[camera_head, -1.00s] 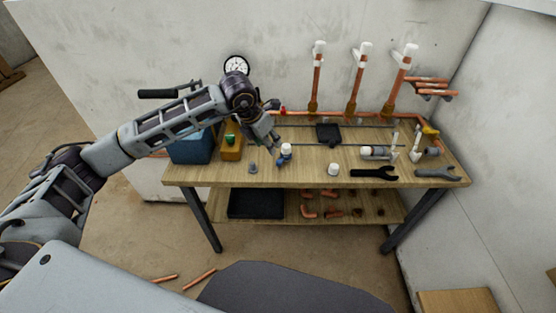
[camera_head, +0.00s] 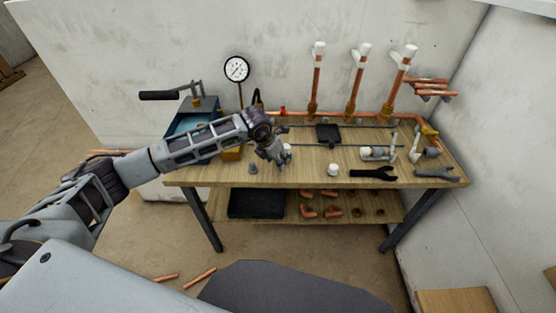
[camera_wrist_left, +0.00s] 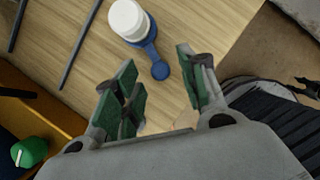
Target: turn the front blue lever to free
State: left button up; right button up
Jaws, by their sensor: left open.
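The blue lever (camera_wrist_left: 157,62) shows in the left wrist view as a short blue arm with a rounded end. It sticks out from a blue collar under a white round cap (camera_wrist_left: 128,20). In the head view the white cap (camera_head: 288,148) shows beside my gripper, which hides most of the lever. My left gripper (camera_head: 277,163) is over the front left of the bench, close to the lever. In the wrist view its green-padded fingers (camera_wrist_left: 157,72) are apart and empty, with the lever's end just ahead of the gap. My right gripper is not in view.
The wooden bench (camera_head: 310,177) also holds a second white cap (camera_head: 333,169), a black wrench (camera_head: 373,174) and a grey wrench (camera_head: 437,174). A yellow box (camera_head: 232,153) and a blue tank (camera_head: 190,125) stand at the left. Copper pipes (camera_head: 353,95) rise at the back.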

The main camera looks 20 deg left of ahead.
pick_arm(q)
jog(key=shift+w+d+f, duration=0.1)
jog(key=shift+w+f, duration=0.1)
jog(key=shift+f, duration=0.4)
jog(key=shift+w+f, duration=0.1)
jog(key=shift+f, duration=0.15)
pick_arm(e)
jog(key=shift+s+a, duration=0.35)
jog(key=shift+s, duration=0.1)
pick_arm(q)
jog(key=shift+c, duration=0.2)
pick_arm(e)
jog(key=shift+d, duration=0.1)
pick_arm(q)
jog(key=c, duration=0.7)
grip_shut()
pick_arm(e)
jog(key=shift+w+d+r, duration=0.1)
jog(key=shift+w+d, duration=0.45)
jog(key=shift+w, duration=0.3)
